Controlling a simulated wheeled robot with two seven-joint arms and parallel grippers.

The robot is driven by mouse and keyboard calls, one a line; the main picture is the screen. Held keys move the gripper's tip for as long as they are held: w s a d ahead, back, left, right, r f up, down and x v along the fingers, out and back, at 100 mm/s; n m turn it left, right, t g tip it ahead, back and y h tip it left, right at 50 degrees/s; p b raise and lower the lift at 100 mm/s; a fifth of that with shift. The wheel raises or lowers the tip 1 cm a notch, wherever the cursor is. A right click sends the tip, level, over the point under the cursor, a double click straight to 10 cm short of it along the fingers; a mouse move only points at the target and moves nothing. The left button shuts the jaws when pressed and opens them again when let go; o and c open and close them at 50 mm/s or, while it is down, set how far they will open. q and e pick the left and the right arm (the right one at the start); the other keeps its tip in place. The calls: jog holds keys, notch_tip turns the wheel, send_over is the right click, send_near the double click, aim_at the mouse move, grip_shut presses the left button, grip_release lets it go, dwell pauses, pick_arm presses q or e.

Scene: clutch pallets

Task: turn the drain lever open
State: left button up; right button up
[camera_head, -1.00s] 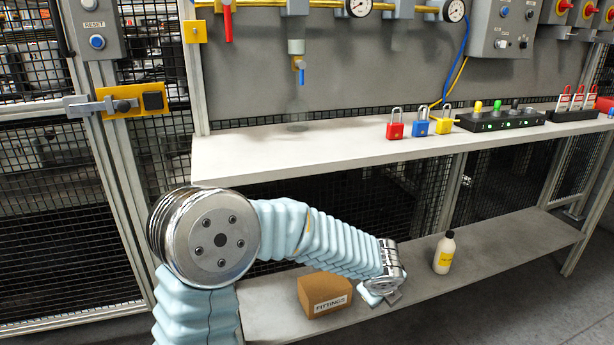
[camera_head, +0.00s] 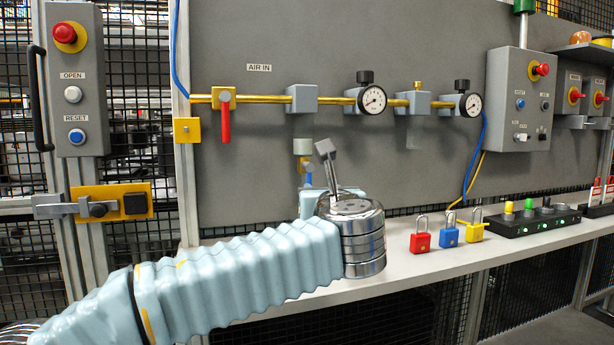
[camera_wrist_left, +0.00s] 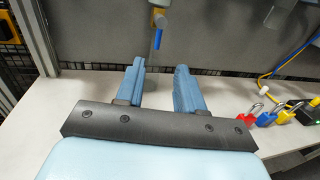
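The drain lever is a small blue handle that hangs straight down below a brass valve. My left gripper (camera_head: 326,152) is raised above the bench in front of the lever. In the wrist view my left gripper (camera_wrist_left: 160,68) is open, with nothing between its two blue fingers. My right gripper is not in view.
A red lever (camera_head: 225,120) hangs on the brass pipe (camera_head: 262,99) to the upper left. Red (camera_head: 420,242), blue (camera_head: 448,235) and yellow (camera_head: 475,230) padlocks stand on the bench (camera_head: 400,265) to the right. The panel (camera_head: 265,150) is directly behind the valve.

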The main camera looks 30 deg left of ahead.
aim_at(309, 177)
pick_arm(q)
jog(key=p+x, duration=0.2)
jog(key=x, duration=1.2)
jog(key=shift+a+r+p, duration=0.1)
jog(key=shift+a+p, duration=0.1)
jog(key=shift+p, duration=0.1)
grip_shut()
